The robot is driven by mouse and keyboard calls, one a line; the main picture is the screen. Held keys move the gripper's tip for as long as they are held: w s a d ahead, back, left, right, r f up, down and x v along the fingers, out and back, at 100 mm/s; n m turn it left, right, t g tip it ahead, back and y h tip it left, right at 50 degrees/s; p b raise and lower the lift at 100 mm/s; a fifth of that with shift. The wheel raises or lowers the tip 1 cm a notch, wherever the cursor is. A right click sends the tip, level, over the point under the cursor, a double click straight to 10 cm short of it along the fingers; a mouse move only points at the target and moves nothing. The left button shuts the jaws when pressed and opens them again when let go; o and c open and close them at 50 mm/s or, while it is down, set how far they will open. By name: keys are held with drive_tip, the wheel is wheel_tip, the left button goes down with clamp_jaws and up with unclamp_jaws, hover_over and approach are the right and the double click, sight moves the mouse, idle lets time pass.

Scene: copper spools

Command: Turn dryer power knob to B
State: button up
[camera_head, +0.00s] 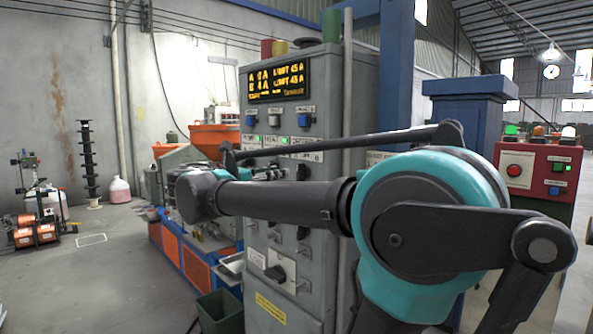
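A grey control cabinet (314,211) stands in the middle, with a lit yellow display (277,82) reading A and B lines. A black rotary knob (275,272) sits on a white plate low on its front. Several smaller switches, such as one switch (301,233), are above it. I cannot read which one is the dryer power knob or its setting. Small labels show at mid-height, partly behind my arm, one with a B. My dark and teal arm crosses in front of the cabinet. I cannot make out my gripper's fingers.
A red control box (536,172) with buttons stands at the right beside a blue post (468,110). An orange-and-blue machine (190,245) and a dark green bin (219,312) are left of the cabinet. Open floor (100,280) lies at the left.

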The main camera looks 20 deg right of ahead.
sight(297, 168)
drive_tip(key=x, duration=0.8)
drive_tip(key=shift+w+d, duration=0.1)
drive_tip(key=shift+d, duration=0.05)
clamp_jaws()
